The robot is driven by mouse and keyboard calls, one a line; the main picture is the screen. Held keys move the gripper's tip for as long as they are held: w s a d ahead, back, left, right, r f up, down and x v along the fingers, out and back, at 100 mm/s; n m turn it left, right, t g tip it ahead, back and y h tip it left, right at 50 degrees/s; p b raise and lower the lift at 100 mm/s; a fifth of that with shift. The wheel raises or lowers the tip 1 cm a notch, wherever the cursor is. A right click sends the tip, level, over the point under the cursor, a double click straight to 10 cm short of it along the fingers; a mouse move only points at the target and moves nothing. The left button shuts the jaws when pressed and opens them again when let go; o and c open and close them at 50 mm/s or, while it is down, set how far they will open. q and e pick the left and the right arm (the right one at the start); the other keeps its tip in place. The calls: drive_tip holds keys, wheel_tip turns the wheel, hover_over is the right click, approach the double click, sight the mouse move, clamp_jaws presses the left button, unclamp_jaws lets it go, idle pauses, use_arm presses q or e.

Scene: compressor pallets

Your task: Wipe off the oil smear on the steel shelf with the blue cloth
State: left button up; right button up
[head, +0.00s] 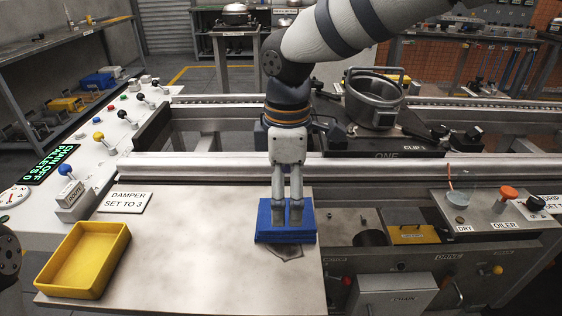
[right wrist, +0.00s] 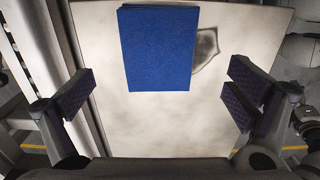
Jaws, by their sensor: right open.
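The blue cloth (head: 286,237) lies as a flat folded rectangle on the pale steel shelf (head: 190,255), near its right side. The dark-outlined oil smear (head: 287,253) shows at the cloth's near edge, partly hidden under it. In the right wrist view the cloth (right wrist: 158,50) is at top centre, and part of the smear (right wrist: 207,45) shows beside it on the right. My right gripper (head: 288,215) points down over the cloth. Its fingers are wide apart with nothing between them in the right wrist view (right wrist: 157,97). My left gripper is not in view.
A metal rail (head: 200,167) runs along the back. The oiler panel (head: 495,208) is at right. The shelf between tray and cloth is clear.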

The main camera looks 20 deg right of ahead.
sight(286, 214)
wheel_tip(286, 214, down, 6)
drive_tip(key=shift+r, duration=0.25)
drive_tip(key=c, duration=1.2)
drive_tip(key=shift+o, duration=0.4)
